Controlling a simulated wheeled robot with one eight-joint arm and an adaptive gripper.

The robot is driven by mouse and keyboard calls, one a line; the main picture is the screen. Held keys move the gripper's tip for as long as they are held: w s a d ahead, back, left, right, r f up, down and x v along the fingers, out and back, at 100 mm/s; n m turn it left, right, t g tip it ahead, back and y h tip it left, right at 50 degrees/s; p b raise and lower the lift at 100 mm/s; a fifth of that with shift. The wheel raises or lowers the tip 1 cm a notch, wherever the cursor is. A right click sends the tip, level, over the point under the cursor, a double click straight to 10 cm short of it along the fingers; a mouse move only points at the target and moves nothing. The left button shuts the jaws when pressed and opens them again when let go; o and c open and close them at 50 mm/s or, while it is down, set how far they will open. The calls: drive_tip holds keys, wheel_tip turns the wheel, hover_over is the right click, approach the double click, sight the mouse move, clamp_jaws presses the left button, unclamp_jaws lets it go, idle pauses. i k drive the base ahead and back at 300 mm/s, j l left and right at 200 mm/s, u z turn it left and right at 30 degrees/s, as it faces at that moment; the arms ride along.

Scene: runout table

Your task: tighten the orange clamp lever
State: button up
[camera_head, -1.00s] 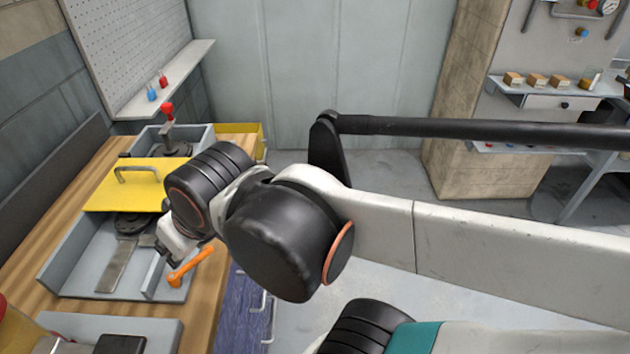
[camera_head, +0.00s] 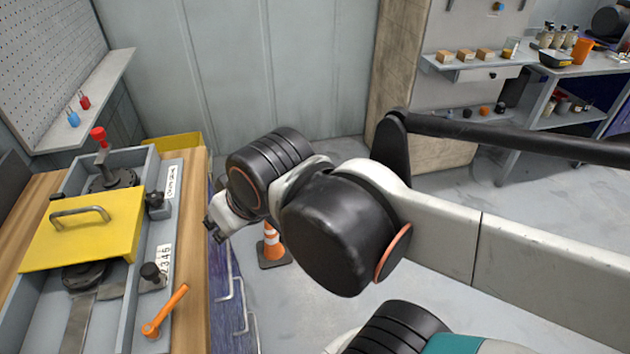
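The orange clamp lever (camera_head: 165,311) is on the right side of the grey fixture (camera_head: 157,237) on the wooden table, at lower left. It points up and to the right, its pivot end at the lower left. My gripper (camera_head: 213,230) is up and right of the lever, past the table's right edge in the picture and apart from the lever. My arm hides most of the gripper, and its fingers are too small to tell open from shut.
A yellow cover (camera_head: 85,228) with a handle lies across the fixture. Black knobs (camera_head: 152,272) and a red-topped post (camera_head: 100,138) stand up from it. A traffic cone (camera_head: 272,244) stands on the floor beyond my gripper. Blue drawers with handles are under the table edge.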

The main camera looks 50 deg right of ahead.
sight(151, 331)
drive_tip(key=z, duration=0.65)
drive_tip(key=k+u, duration=0.1)
drive_tip(key=k, duration=0.45)
drive_tip(key=k+j+u, duration=0.15)
drive_tip(key=k, duration=0.35)
